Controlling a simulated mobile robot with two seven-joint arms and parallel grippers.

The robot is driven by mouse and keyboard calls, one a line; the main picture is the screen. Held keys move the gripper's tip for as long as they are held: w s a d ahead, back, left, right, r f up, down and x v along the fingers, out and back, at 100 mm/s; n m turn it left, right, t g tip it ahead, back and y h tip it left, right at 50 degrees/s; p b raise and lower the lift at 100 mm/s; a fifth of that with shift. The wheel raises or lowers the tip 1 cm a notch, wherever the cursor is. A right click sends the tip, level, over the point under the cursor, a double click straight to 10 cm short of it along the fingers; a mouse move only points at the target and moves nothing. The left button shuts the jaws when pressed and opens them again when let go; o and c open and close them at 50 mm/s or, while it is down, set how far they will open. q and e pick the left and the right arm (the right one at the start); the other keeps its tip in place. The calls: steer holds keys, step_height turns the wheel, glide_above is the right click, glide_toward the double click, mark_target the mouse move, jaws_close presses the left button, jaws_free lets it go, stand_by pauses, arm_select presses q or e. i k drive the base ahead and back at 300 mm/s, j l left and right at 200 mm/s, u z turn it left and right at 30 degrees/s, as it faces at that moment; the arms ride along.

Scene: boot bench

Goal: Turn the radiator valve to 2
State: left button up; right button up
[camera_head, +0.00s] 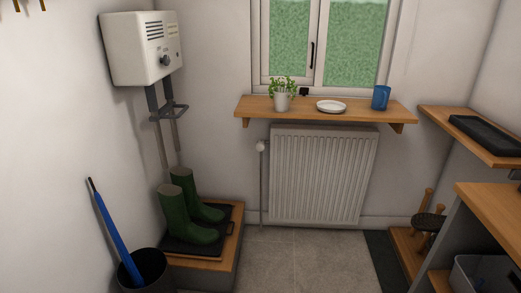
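The radiator (322,175) is a white ribbed panel on the far wall under the window shelf. Its valve (261,146) is a small white knob at the upper left side of the radiator, on top of a thin vertical pipe. The valve's numbers and setting are too small to read. Neither of my grippers is in view.
A wooden shelf (350,112) above the radiator holds a potted plant (282,97), a white dish (331,106) and a blue mug (381,97). Green boots (190,228) stand on a low bench at left. The floor (300,255) before the radiator is clear.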

mark_target(260, 143)
steer(key=i+z, duration=0.15)
steer(key=i, duration=0.7)
steer(key=i+z, duration=0.15)
steer(key=i, duration=0.7)
steer(key=i+j+z, duration=0.15)
steer(key=i, duration=0.7)
